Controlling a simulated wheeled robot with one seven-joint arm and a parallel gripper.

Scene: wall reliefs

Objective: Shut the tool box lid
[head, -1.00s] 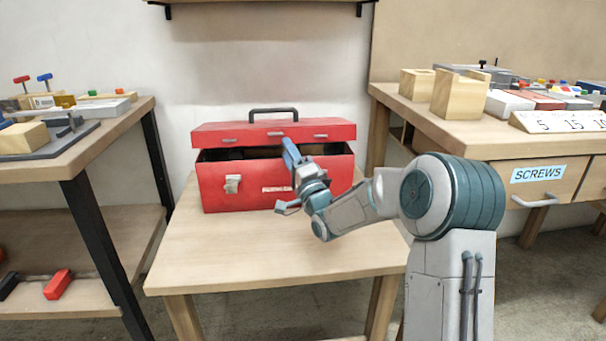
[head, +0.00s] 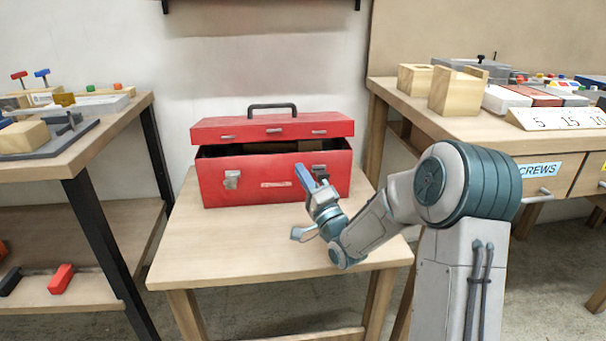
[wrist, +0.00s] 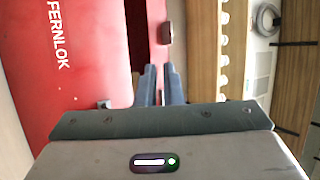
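The red tool box (head: 240,188) stands on the small wooden table. Its red lid (head: 235,131) is ajar, with a dark gap along the front between lid and box. A dark handle is on top. My gripper (head: 303,172) is in front of the box's right half, below the lid's front edge. Its blue fingers point up and are together, with nothing seen between them. I cannot tell whether they touch the box. In the wrist view, the two fingers (wrist: 159,72) are close together, and a red surface (wrist: 70,70) lettered FERNLOK fills the left.
The small table (head: 240,250) is bare in front of the box. A left bench (head: 120,115) holds blocks and tools. A right bench (head: 415,108) has wooden blocks (head: 458,92) and a drawer labelled SCREWS. A shelf is above on the wall.

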